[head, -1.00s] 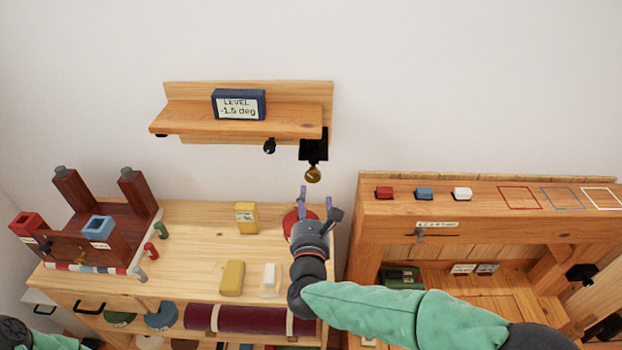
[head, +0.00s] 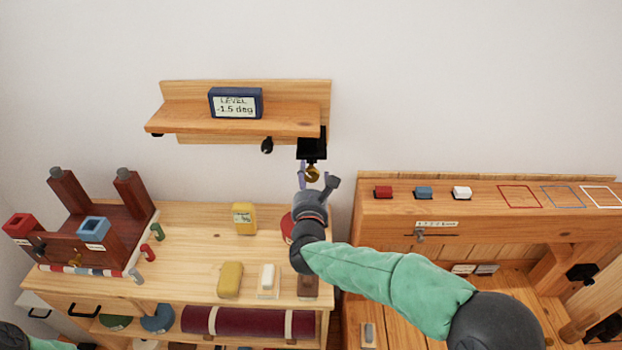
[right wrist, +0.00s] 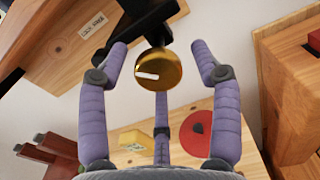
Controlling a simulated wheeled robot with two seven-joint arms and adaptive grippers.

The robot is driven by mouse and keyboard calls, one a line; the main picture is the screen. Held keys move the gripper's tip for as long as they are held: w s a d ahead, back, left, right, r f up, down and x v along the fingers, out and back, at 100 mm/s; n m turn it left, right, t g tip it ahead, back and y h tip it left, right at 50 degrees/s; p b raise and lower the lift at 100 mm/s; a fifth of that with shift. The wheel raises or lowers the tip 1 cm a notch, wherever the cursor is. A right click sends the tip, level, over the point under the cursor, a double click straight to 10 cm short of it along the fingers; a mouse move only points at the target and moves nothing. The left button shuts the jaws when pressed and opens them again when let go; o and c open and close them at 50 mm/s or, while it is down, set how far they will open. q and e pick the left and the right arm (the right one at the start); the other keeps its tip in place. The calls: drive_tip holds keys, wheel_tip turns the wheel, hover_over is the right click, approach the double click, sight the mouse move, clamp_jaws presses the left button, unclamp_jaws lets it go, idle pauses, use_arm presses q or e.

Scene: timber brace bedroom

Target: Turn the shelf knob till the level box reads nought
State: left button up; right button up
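The wooden shelf (head: 285,121) is on the wall, with the blue level box (head: 236,103) on it reading -1.5 deg. The brass knob (head: 312,174) hangs under a black bracket at the shelf's right end. In the right wrist view the knob (right wrist: 158,70) shows a white pointer mark. My right gripper (head: 317,178) is just below the knob. Its purple fingers (right wrist: 157,65) are open, spread around the knob, with gaps on both sides and no clear contact. My left gripper is not in view; only a bit of my left arm shows at the lower left corner.
A workbench (head: 190,245) below holds a dark red wooden rack (head: 95,235), a yellow box (head: 244,218) and a yellow block (head: 230,279). A timber ledge (head: 480,217) with red, blue and white blocks stands to the right. The wall around the shelf is clear.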

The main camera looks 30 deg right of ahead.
drive_tip(key=c, duration=0.9)
drive_tip(key=shift+c, duration=0.2)
drive_tip(key=shift+f, duration=0.1)
drive_tip(key=shift+f, duration=0.15)
